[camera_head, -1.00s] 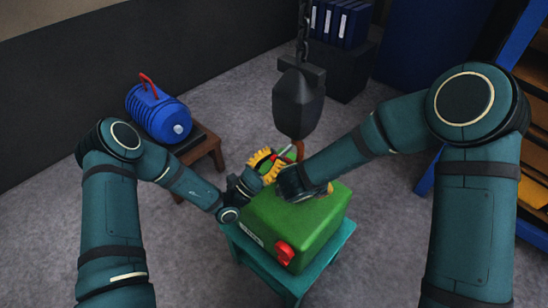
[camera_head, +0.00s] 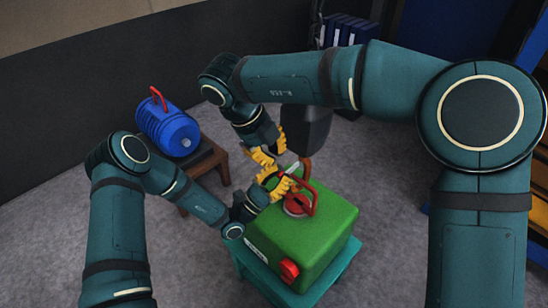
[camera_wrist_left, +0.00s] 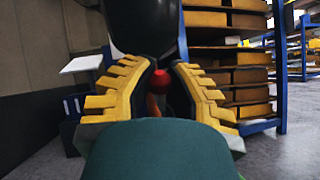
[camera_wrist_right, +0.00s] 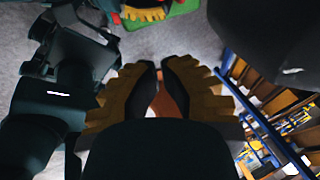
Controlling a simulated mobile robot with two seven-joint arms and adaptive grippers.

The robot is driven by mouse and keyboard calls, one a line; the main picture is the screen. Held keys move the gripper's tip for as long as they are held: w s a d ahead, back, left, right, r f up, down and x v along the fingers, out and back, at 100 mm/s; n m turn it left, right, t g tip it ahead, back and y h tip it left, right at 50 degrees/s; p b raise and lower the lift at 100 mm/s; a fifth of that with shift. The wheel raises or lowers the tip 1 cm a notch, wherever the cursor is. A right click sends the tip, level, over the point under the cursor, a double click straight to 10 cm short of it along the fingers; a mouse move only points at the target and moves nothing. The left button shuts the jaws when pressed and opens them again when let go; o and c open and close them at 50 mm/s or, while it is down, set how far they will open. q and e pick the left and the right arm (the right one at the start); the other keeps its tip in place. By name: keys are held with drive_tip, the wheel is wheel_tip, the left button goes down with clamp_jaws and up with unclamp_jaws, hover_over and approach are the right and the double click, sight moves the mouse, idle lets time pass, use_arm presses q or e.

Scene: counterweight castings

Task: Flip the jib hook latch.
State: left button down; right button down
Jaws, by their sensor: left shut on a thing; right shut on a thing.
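The jib hook (camera_head: 306,166) is orange-brown and hangs from a dark hook block (camera_head: 308,128). A pale latch lever (camera_head: 292,169) sits beside it. In the left wrist view a red knob (camera_wrist_left: 158,76), apparently the latch's, lies between my left fingers, with orange hook metal (camera_wrist_left: 155,104) below it. My left gripper (camera_head: 289,178) is shut there, low beside the hook. My right gripper (camera_head: 284,152) is above it, under the block. In the right wrist view its fingers (camera_wrist_right: 163,75) are shut around a brownish piece, probably the hook; the contact is partly hidden.
A green casting (camera_head: 320,240) with a red handle (camera_head: 314,202) stands on a teal stand (camera_head: 248,262) below. A blue casting (camera_head: 165,125) sits on a brown stool (camera_head: 216,155) to the left. My right arm crosses above and covers most of the chain.

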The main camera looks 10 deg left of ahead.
drive_tip(key=w+a+x, duration=0.1)
drive_tip(key=a+x, duration=0.1)
drive_tip(key=x, duration=0.9)
drive_tip(key=shift+w+f, duration=0.35)
drive_tip(key=shift+w, duration=0.05)
drive_tip(key=shift+w+a+f, duration=0.1)
drive_tip(key=shift+a+f, duration=0.1)
drive_tip(key=shift+f, duration=0.45)
drive_tip(key=shift+h, duration=0.3)
